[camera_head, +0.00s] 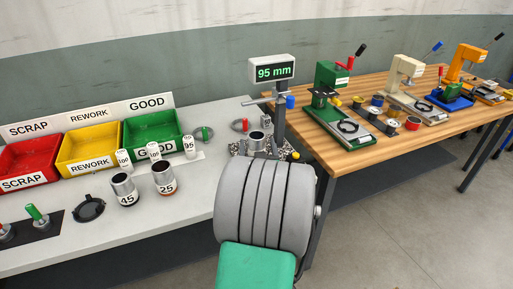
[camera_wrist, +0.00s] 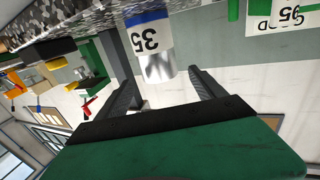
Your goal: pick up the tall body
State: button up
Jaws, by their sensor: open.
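A silver cylindrical body with a blue-edged white band marked 35 (camera_wrist: 158,66) shows in the wrist view, which looks upside down, by a speckled granite plate. My gripper (camera_wrist: 162,72) is open, its two dark fingers pointing toward this body, one to each side in the picture. I cannot tell whether they touch it. In the head view a silver body (camera_head: 256,140) stands on the granite plate by the height gauge, partly hidden by my arm; my fingers are hidden there. Two more silver bodies, marked 45 (camera_head: 123,187) and 25 (camera_head: 163,177), stand on the pale bench.
The gauge display (camera_head: 272,70) reads 95 mm. Red, yellow (camera_head: 88,150) and green bins stand at the left, with small white numbered cylinders (camera_head: 189,146) before them. A wooden table (camera_head: 335,155) with presses is at the right.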

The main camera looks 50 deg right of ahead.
aim_at(257, 135)
jog(key=p+x, duration=0.1)
jog(key=x, duration=0.4)
jog(key=shift+w+d+r+p, duration=0.15)
jog(key=shift+d+p, duration=0.05)
jog(key=shift+p, duration=0.1)
grip_shut()
dwell(0.5)
